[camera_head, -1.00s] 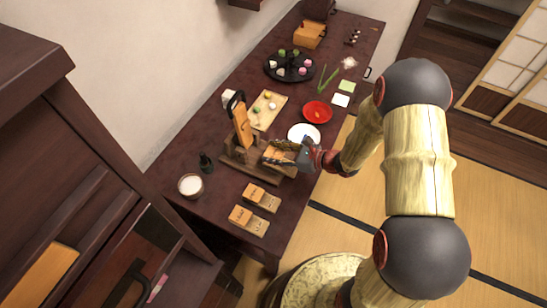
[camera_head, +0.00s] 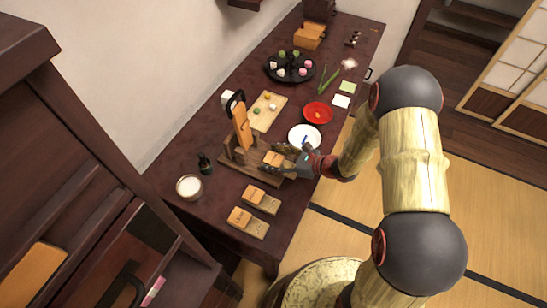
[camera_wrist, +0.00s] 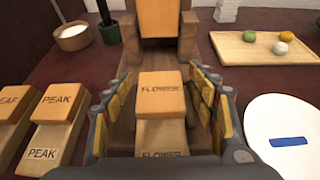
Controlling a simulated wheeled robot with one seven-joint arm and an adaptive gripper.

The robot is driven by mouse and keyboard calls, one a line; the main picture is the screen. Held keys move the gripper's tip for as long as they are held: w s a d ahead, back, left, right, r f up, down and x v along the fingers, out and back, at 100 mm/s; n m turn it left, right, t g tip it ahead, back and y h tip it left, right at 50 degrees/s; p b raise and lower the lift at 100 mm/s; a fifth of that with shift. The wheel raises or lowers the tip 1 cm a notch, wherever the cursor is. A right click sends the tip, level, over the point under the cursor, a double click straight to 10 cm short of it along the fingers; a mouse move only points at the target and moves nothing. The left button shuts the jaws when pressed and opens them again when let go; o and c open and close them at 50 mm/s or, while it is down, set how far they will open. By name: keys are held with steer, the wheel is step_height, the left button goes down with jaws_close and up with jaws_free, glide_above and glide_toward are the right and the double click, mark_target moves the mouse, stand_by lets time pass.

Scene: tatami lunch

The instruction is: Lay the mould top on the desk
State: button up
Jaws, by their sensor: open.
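The flower mould (camera_wrist: 162,92) is an orange wooden top block marked FLOWER over a paler wooden base (camera_wrist: 162,136) with the same word. It is on the dark wooden base of a press stand (camera_head: 250,170), and the top block also shows in the head view (camera_head: 273,158). My gripper (camera_wrist: 160,92) is open, with one finger on each side of the top block and visible gaps between. The mould's near end is partly hidden by my gripper's body in the wrist view.
Two other moulds marked PEAK (camera_wrist: 58,103) and LEAF (camera_wrist: 12,101) lie to the left on the desk (camera_head: 215,110). A white plate (camera_wrist: 258,115) with a blue strip is close on the right. The press's orange upright lever (camera_head: 241,128) rises behind the mould.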

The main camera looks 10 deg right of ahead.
stand_by(0.3)
steer(key=p+v, duration=0.3)
steer(key=v, duration=0.4)
steer(key=shift+s+d+r, duration=0.1)
steer(key=shift+d+r, duration=0.2)
steer(key=s+a+r+n+g+h, duration=0.1)
steer(key=s+a+r+n+g, duration=0.15)
steer(key=s+r+n, duration=0.55)
steer(key=s+a+r+n+g+h, duration=0.1)
steer(key=s+a+r+n+g, duration=0.2)
steer(key=r+n, duration=0.5)
steer(key=s+d+r+n+t+h, duration=0.2)
steer(key=s+d+r+n+h, duration=0.2)
steer(key=r, duration=0.3)
steer(key=s+d+r+n+t+h, duration=0.1)
steer(key=s+d+r+n+h, duration=0.3)
steer(key=s+d+r, duration=0.2)
step_height(320, 180, up, 2)
steer(key=shift+s+d+r+t+h, duration=0.2)
steer(key=shift+s+d+t+h, duration=0.15)
steer(key=shift+s, duration=0.2)
steer(key=shift+o, duration=0.5)
steer(key=shift+s+d+r+n+h, duration=0.15)
steer(key=shift+d+r+n+h, duration=0.1)
steer(key=shift+d+r+n, duration=0.05)
steer(key=shift+c, duration=1)
